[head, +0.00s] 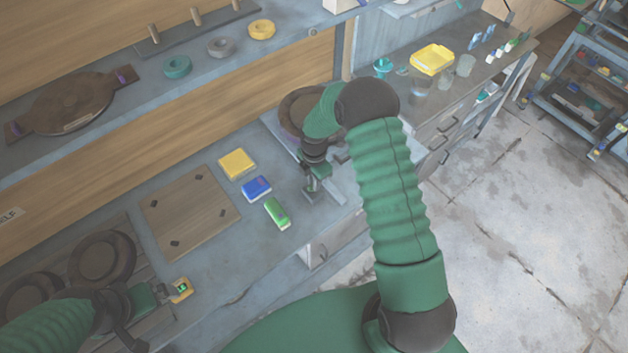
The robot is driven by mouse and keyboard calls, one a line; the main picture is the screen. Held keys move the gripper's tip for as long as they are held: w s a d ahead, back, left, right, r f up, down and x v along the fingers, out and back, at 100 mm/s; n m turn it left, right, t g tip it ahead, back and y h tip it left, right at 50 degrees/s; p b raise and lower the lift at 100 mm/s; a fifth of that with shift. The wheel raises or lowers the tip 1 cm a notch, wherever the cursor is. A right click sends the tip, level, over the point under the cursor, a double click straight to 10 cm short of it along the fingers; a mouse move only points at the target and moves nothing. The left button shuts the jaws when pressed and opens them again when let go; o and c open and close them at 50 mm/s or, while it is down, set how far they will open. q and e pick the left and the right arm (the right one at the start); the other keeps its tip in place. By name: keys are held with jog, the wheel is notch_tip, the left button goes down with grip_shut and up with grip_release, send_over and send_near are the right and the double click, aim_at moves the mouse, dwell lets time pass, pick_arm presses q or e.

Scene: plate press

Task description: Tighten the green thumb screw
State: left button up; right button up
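My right gripper (313,188) is over the workbench in the middle of the head view, pointing down beside a brown round plate (294,106) that my arm partly covers. Its small dark fingers are close to a pale metal bar, and I cannot tell whether they are open or shut. My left gripper (160,296) is at the lower left, next to a small yellow block with a green face (181,289). I cannot tell whether it touches the block. I cannot make out a green thumb screw apart from the green parts of my grippers.
A yellow block (237,163), a blue block (256,188) and a green block (277,213) lie beside a brown square board (189,212). Dark round plates (101,259) are at the lower left. A shelf behind holds coloured rings (221,46). Open floor (520,230) is at the right.

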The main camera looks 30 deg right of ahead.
jog(key=shift+a, duration=0.1)
grip_shut()
jog(key=shift+a+r, duration=0.1)
jog(key=shift+a, duration=0.05)
